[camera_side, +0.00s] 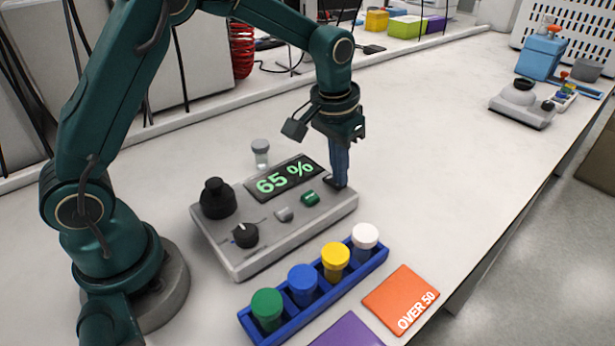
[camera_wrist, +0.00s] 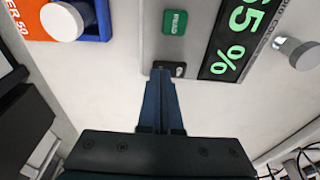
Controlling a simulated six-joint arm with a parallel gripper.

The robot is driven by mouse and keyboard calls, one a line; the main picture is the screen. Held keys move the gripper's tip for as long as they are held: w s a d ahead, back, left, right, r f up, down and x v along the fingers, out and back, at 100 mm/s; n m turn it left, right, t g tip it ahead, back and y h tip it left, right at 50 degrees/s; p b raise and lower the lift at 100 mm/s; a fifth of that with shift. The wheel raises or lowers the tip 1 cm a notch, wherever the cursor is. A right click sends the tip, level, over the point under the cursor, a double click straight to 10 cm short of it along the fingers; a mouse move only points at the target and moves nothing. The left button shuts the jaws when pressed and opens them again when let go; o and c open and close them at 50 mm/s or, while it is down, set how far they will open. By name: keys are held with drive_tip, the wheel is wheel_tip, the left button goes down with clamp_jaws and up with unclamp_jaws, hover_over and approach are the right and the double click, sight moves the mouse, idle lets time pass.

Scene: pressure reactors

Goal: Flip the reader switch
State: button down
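The reader (camera_side: 272,262) is a grey box with a display (camera_side: 285,178) lit with "65 %" in green. My gripper (camera_side: 337,182) points down at this end of the reader. Its fingers (camera_wrist: 162,76) are together with nothing visible between them. The tips are at the switch; I cannot tell whether they press it.
A blue rack (camera_side: 376,262) holds several capped vials in front of the reader. An orange card marked OVER 50 (camera_side: 393,290) and a purple card (camera_side: 347,332) lie nearby. A grey-capped vial (camera_side: 261,152) stands behind the reader.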

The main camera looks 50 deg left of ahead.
drive_tip(key=shift+f, duration=0.1)
drive_tip(key=shift+r, duration=3.5)
